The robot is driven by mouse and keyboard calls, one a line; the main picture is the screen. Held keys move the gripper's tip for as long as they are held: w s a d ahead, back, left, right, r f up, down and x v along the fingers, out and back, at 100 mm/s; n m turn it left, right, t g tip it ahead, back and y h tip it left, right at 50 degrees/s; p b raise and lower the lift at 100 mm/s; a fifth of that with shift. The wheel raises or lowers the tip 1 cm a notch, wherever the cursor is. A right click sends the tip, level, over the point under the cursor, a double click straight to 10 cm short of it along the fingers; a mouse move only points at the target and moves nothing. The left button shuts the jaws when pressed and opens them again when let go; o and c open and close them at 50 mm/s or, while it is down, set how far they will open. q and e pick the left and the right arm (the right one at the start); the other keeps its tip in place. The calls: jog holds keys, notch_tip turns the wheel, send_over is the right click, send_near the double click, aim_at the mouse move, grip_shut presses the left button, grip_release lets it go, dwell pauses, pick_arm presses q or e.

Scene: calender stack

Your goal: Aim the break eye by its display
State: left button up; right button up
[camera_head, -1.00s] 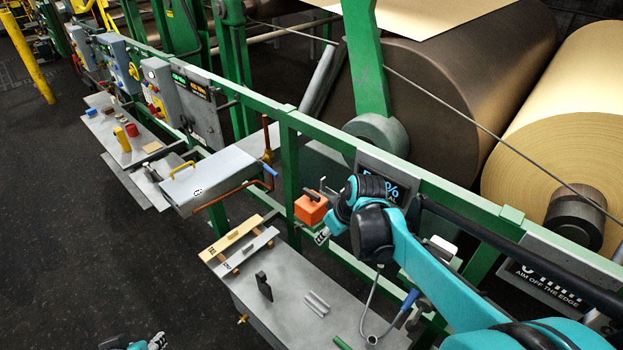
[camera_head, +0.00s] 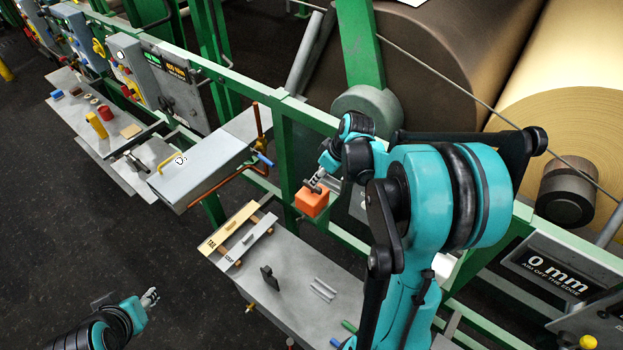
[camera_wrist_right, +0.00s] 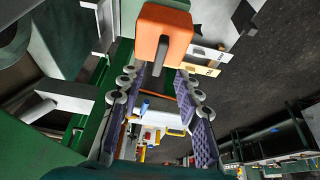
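The break eye, an orange box (camera_head: 312,201) with a dark grey lever, is mounted by the green rail. In the right wrist view the orange box (camera_wrist_right: 163,35) is just beyond my fingertips, its lever (camera_wrist_right: 160,58) pointing back between them. My right gripper (camera_wrist_right: 157,80) is open, its purple-padded fingers apart on either side of the lever; I cannot tell whether they touch it. In the head view my right gripper (camera_head: 322,178) is at the box's top, partly hidden by my arm. A display (camera_head: 552,272) reads "0 mm, AIM OFF THE EDGE". My left gripper (camera_head: 150,299) is low at left, away from everything.
The green rail (camera_head: 305,112) runs along the machine, with large rolls (camera_head: 440,60) behind it. Below the box is a grey bench (camera_head: 290,260) with a yellow bar, a black block and thin rods. Dark floor (camera_head: 110,220) at left is clear.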

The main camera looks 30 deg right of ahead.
send_over(312, 195)
jog(key=d, duration=0.1)
jog(key=f, duration=0.5)
jog(key=shift+w, duration=0.2)
jog(key=shift+f, duration=0.15)
grip_shut()
